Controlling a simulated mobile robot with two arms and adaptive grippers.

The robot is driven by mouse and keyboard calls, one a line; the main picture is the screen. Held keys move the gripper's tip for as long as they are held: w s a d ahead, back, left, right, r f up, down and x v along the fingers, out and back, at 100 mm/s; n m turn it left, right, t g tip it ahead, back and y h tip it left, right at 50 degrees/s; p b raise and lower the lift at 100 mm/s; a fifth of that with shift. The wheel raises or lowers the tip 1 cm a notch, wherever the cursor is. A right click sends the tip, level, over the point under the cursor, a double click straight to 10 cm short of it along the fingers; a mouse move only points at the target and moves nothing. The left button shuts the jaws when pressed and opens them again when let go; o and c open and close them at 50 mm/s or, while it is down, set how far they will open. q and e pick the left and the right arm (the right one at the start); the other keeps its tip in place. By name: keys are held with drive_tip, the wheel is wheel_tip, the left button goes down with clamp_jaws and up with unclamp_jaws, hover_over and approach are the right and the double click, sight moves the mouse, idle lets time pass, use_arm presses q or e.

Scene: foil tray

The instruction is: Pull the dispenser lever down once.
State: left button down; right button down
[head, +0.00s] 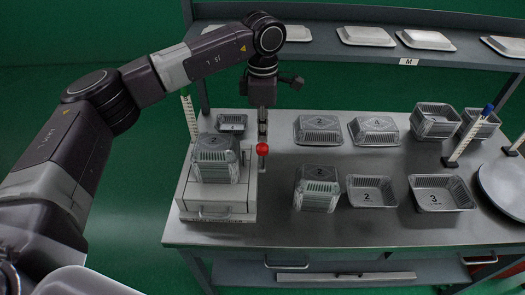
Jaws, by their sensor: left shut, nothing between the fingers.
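The dispenser (188,198) is a pale box at the left end of the metal table, with a stack of foil trays marked 2 (215,160) on it. Its lever ends in a red knob (262,149), at the right side of the box beside an upright metal post (264,172). My left gripper (262,104) points down above the red knob, in line with it in the picture. It is shut and empty, and appears apart from the knob. The lever's arm is mostly hidden. My right gripper is not in view.
Stacked foil trays stand right of the dispenser (317,190), with single trays (371,191) and (440,193) beside them. More trays sit behind. A shelf (310,48) with lidded trays runs along the back. A blue-topped upright (468,135) and round plate (505,185) are at right.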

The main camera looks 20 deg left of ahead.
sight(262, 149)
use_arm(q)
drive_tip(key=shift+f, duration=0.35)
drive_tip(key=shift+s, duration=0.1)
drive_tip(key=shift+s+d, duration=0.15)
drive_tip(key=shift+s, duration=0.4)
drive_tip(key=shift+s+d, duration=0.15)
drive_tip(key=shift+s, duration=0.4)
drive_tip(key=shift+b, duration=0.3)
drive_tip(key=shift+s+d+f+b, duration=0.15)
drive_tip(key=shift+s+f+b, duration=0.2)
drive_tip(key=shift+s, duration=0.1)
drive_tip(key=shift+s+d+f+b, duration=0.15)
drive_tip(key=shift+s+f+b, duration=0.1)
drive_tip(key=shift+s, duration=0.3)
drive_tip(key=shift+s+d+f+b, duration=0.15)
drive_tip(key=shift+s+f+b, duration=0.1)
drive_tip(key=shift+s, duration=0.3)
